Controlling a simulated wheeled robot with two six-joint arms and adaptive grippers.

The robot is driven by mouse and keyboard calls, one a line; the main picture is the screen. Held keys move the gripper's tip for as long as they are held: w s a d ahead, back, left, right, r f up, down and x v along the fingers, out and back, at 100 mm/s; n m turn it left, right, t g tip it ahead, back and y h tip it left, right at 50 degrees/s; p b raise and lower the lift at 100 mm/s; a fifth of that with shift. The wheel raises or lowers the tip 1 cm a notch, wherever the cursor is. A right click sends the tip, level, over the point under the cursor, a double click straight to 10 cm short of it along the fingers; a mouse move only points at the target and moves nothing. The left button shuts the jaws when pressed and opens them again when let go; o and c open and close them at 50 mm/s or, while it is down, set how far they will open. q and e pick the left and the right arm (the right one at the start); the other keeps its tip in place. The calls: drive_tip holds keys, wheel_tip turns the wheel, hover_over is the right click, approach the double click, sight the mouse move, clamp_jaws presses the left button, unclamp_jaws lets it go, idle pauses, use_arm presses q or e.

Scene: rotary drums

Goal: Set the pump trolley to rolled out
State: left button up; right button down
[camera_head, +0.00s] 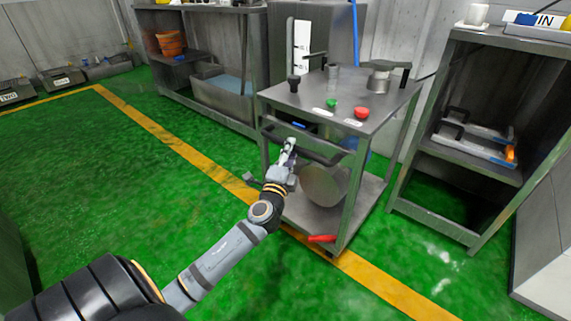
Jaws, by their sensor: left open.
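The pump trolley (395,103) is a grey metal cart with a flat top and a lower shelf. My left gripper (289,146) is open at the left part of this bar. I cannot tell whether its fingers are around the bar or only in front of it. A round metal drum shape (323,186) and a red lever (322,239) show low on the trolley. My right gripper is not in view.
The trolley top holds a green button (332,103), a red button (362,112) and metal fittings. A grey shelf unit (452,158) stands at the right, and a bench with a tub (222,94) at the back left. The green floor in front is clear.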

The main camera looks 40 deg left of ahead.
use_arm(q)
drive_tip(key=v, duration=0.9)
drive_tip(key=shift+s, duration=0.35)
drive_tip(key=shift+d, duration=0.1)
